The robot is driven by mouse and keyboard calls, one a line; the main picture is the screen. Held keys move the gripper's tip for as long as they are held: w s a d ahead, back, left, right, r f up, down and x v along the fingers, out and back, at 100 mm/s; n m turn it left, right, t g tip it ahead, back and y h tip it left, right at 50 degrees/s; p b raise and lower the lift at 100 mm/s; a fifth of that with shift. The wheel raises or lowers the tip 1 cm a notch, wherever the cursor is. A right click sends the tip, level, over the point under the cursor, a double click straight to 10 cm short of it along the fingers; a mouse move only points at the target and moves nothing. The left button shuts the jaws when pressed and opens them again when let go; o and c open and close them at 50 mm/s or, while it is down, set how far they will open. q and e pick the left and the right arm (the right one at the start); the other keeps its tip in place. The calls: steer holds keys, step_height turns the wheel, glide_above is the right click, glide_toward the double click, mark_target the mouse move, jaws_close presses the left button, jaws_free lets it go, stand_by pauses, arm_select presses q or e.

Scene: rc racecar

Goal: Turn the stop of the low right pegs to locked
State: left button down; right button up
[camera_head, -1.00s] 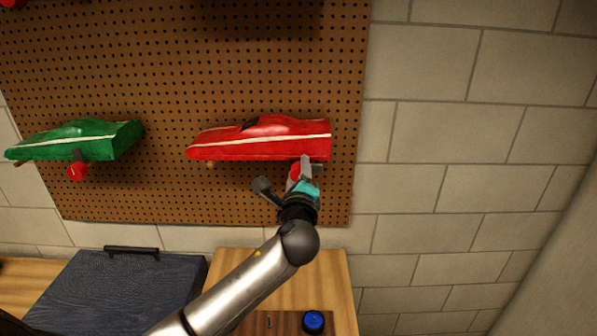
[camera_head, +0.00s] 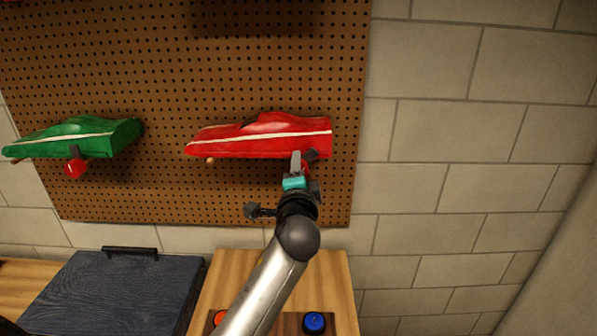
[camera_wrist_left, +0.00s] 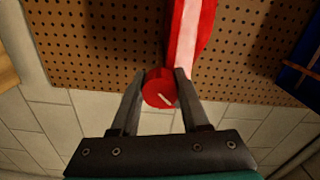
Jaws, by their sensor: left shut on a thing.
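The red car (camera_head: 262,137) rests on low pegs at the right of the brown pegboard. It also shows in the left wrist view (camera_wrist_left: 187,35). The red round stop (camera_wrist_left: 160,88) sits below the car's right end and has a pale line on its face, slanted in that view. My left gripper (camera_head: 301,167) is shut on the stop, one finger on each side of it (camera_wrist_left: 161,88). In the head view the fingers hide most of the stop. My right gripper is not in view.
A green car (camera_head: 80,136) hangs on the left, with its own red stop (camera_head: 75,168) below it. A dark blue lidded box (camera_head: 110,290) stands on the wooden surface below. Orange (camera_head: 220,317) and blue (camera_head: 314,322) round pieces lie near the front. Bare block wall is to the right.

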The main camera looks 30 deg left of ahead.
arm_select(q)
steer(key=n, duration=0.4)
steer(key=shift+f+n+b, duration=0.15)
steer(key=shift+n+b, duration=0.15)
steer(key=shift+b, duration=0.1)
steer(key=shift+n, duration=1.9)
steer(key=shift+c, duration=2)
jaws_free()
